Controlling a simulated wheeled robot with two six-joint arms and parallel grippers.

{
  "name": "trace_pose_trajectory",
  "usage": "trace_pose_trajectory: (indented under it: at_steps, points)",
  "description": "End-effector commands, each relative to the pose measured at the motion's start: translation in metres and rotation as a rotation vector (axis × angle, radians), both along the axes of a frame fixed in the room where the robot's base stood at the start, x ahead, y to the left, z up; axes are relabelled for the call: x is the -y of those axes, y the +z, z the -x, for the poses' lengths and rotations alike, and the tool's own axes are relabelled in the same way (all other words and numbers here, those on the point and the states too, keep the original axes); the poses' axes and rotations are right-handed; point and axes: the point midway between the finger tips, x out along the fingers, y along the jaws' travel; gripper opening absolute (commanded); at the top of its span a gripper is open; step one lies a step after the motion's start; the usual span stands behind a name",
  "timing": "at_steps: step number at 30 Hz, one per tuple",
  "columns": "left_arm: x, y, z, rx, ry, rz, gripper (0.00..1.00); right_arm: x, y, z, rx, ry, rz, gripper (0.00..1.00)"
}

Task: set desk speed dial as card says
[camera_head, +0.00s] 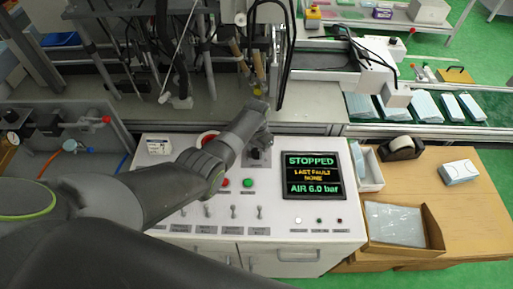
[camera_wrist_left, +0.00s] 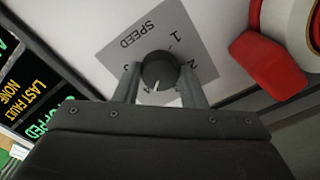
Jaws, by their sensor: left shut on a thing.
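The black speed dial (camera_wrist_left: 158,70) sits on a grey plate marked SPEED (camera_wrist_left: 140,35), which appears upside down in the left wrist view. The dial's white line points toward the bottom of that view, away from 1 and 2. My left gripper (camera_wrist_left: 160,85) is shut on the dial, one finger each side. In the head view my left gripper (camera_head: 257,143) is at the desk's back edge, mostly covering the dial. A small white labelled item (camera_head: 158,146) lies at the desk's back left; its text is unreadable.
The screen (camera_head: 313,175) reads STOPPED, LAST FAULT NONE, AIR 6.0 bar. Green button (camera_head: 248,182) and several toggle switches (camera_head: 233,212) lie in front. A wooden table (camera_head: 460,205) with an open box (camera_head: 435,230) stands right.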

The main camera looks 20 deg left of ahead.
Motion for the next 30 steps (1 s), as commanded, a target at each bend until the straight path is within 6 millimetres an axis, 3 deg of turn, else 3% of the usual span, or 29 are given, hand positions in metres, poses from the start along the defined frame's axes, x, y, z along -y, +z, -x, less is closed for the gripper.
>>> trace_pose_trajectory:
  at_steps: [23, 24, 28, 30]
  points:
    - [0.0004, 0.0015, -0.0019, 0.006, -0.101, 0.001, 0.14, -0.0002, 0.003, 0.0004, -0.001, 0.0, 0.0, 0.0]
    - [0.0004, 0.0016, -0.002, 0.006, -0.101, 0.001, 0.41, -0.0002, 0.003, 0.0004, -0.001, 0.0, 0.0, 0.0]
    - [0.0004, 0.0013, -0.0016, 0.005, -0.101, 0.001, 0.58, -0.0003, 0.003, 0.0004, -0.001, 0.0, 0.0, 0.0]
    - [0.0002, 0.0009, -0.0012, 0.004, -0.101, 0.001, 0.59, -0.0003, 0.0029, 0.0005, -0.001, 0.0, 0.0, 0.0]
